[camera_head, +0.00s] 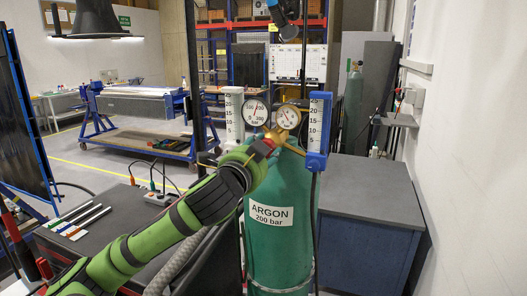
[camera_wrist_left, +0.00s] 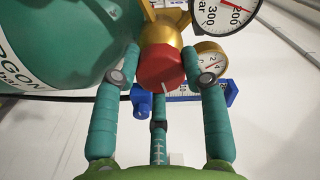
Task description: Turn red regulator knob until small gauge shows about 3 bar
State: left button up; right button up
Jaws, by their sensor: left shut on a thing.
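The red regulator knob (camera_wrist_left: 160,68) sits at the end of the brass regulator body (camera_wrist_left: 166,24), a pale mark on its lower edge. My left gripper (camera_wrist_left: 160,52) has its green fingers on either side of the knob, shut on it. In the head view my left gripper (camera_head: 259,151) covers most of the knob (camera_head: 268,143). The small gauge (camera_head: 288,116) is right of the large gauge (camera_head: 255,111); the small gauge also shows behind the right finger in the wrist view (camera_wrist_left: 211,56). Its needle reading is too small to tell. My right gripper is not in view.
The green argon cylinder (camera_head: 278,240) stands under the regulator. A blue-framed flowmeter (camera_head: 318,125) and a white one (camera_head: 234,115) flank the gauges. A dark grey bench (camera_head: 355,185) is on the right. A dark table with pens (camera_head: 72,228) is on the left.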

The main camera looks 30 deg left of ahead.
pick_arm(q)
jog(key=shift+f+m, duration=0.2)
jog(key=shift+m, duration=1.7)
jog(key=shift+a+r, duration=0.1)
jog(key=o, duration=1.1)
jog(key=shift+o, duration=0.2)
jog(key=shift+a, duration=0.15)
jog(key=v, duration=0.7)
jog(key=shift+s, duration=0.2)
